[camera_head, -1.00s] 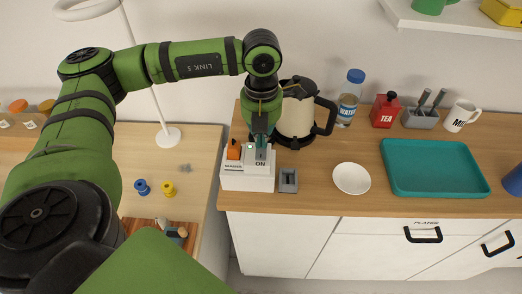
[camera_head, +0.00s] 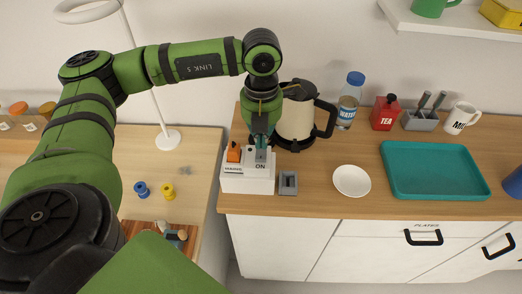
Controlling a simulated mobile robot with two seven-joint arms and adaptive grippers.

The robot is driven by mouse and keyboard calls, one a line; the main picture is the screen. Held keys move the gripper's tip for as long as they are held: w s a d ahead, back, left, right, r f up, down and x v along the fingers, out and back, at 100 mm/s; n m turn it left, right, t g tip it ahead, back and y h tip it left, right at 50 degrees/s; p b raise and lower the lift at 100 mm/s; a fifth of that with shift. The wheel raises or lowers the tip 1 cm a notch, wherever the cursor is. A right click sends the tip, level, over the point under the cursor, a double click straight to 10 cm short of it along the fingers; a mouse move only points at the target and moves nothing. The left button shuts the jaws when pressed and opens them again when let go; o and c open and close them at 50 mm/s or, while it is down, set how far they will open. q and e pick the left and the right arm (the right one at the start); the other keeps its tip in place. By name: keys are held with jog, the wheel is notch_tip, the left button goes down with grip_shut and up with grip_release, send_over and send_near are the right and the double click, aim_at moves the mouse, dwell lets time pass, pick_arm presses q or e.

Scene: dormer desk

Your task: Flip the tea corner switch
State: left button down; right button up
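A white switch box (camera_head: 247,183) stands at the left front corner of the wooden counter. An orange lever (camera_head: 233,152) rises on its left half above a small label. On its right half is the word ON, with a grey part just above it. My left gripper (camera_head: 261,146) points down at this right half, directly behind the ON label. Its fingers are small and partly hidden by the wrist, so I cannot tell whether they are open or touching the grey part. My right gripper is not in view.
A cream and black kettle (camera_head: 297,118) stands close behind the gripper. A grey holder (camera_head: 288,182) sits right of the box, then a white plate (camera_head: 351,181) and a teal tray (camera_head: 432,194). A water bottle (camera_head: 349,101) and red tea canister (camera_head: 385,112) stand behind.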

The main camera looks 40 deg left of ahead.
aim_at(261, 151)
pick_arm(q)
jog(key=shift+r+p, duration=1.35)
jog(key=shift+r, duration=1.4)
jog(key=shift+f, duration=0.1)
